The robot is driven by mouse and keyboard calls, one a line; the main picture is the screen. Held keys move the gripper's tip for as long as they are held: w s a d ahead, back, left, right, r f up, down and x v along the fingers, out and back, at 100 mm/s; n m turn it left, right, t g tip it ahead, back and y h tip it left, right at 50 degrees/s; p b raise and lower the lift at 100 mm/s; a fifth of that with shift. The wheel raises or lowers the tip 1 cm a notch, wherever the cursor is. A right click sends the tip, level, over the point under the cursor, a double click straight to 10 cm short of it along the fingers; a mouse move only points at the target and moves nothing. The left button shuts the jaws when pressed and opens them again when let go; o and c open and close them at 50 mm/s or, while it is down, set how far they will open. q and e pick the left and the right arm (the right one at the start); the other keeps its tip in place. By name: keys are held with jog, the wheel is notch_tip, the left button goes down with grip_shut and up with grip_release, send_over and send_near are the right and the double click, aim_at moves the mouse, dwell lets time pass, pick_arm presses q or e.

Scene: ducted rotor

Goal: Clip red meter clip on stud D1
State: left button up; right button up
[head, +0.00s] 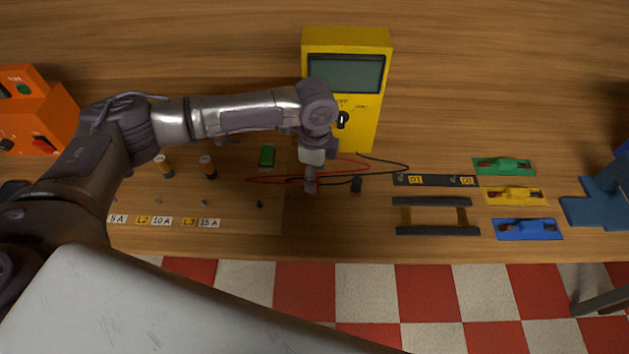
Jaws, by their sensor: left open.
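My left gripper (311,182) points down over the table in front of the yellow meter (347,80) and is open. A black clip (356,185) stands just right of the gripper. Stud D1 (403,179) is at the left end of a dark strip (434,180) labelled D1 and D2, to the right of the gripper and apart from it. My right gripper is not in view.
A dark rack (437,231) lies in front of the strip. Green (504,166), yellow (514,196) and blue (527,229) plates lie to its right. A green block (267,156) and labelled amp parts are left. An orange box (37,110) stands far left. The table's front edge is close.

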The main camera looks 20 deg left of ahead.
pick_arm(q)
jog(key=shift+f+p, duration=0.45)
jog(key=shift+f, duration=1.45)
grip_shut()
